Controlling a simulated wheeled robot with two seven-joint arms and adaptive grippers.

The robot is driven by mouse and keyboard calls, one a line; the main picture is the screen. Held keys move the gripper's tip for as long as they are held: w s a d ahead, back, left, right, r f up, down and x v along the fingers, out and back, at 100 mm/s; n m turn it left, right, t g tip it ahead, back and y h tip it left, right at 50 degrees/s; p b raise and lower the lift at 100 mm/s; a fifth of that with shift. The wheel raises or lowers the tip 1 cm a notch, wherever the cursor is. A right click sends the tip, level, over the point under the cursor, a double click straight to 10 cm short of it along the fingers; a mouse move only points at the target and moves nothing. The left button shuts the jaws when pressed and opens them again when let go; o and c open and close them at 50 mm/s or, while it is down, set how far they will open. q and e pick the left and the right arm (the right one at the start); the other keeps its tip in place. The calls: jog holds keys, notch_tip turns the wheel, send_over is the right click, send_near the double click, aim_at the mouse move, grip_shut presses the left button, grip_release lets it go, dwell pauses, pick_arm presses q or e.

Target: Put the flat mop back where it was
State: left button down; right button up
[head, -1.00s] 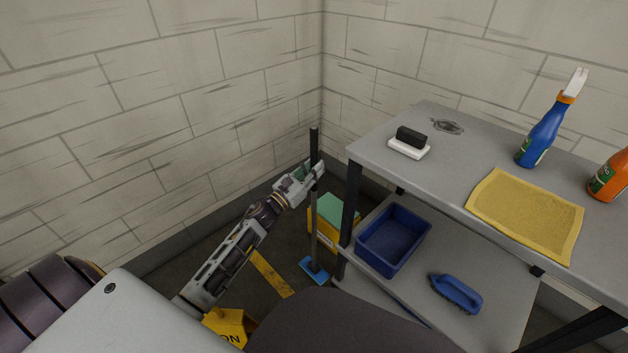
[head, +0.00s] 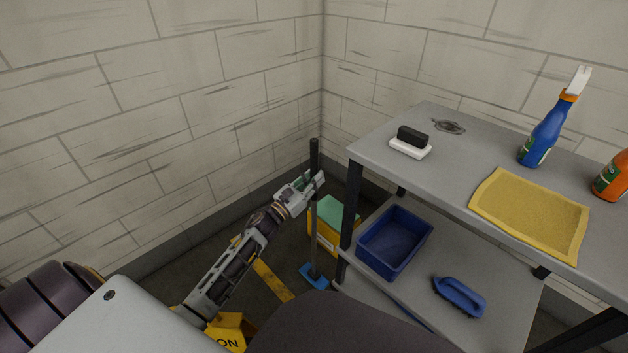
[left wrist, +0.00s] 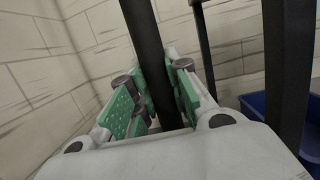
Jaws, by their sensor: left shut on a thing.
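The flat mop (head: 314,157) stands about upright in the corner, with a dark handle and a blue flat head (head: 314,277) low at the floor. My left gripper (head: 312,184) is shut on the mop's handle, left of the shelf unit. In the left wrist view the dark handle (left wrist: 148,45) runs between the green-padded fingers (left wrist: 157,95). I cannot tell whether the mop head touches the floor. My right gripper is not in view.
A grey shelf unit (head: 385,165) stands to the right, its dark leg close to the mop. A yellow-green box (head: 325,235) sits behind the handle. A blue bin (head: 366,263) and blue brush (head: 460,297) lie on the lower shelf. A yellow sign (head: 228,330) is at the front.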

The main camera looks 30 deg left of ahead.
pick_arm(q)
jog(key=shift+r, duration=0.1)
dwell(0.3)
jog(key=c, duration=1.3)
grip_release()
jog(key=shift+c, duration=0.2)
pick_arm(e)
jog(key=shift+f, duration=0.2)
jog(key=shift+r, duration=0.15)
pick_arm(q)
jog(key=p+v, duration=0.1)
jog(key=v, duration=1.1)
jog(key=shift+p, duration=0.35)
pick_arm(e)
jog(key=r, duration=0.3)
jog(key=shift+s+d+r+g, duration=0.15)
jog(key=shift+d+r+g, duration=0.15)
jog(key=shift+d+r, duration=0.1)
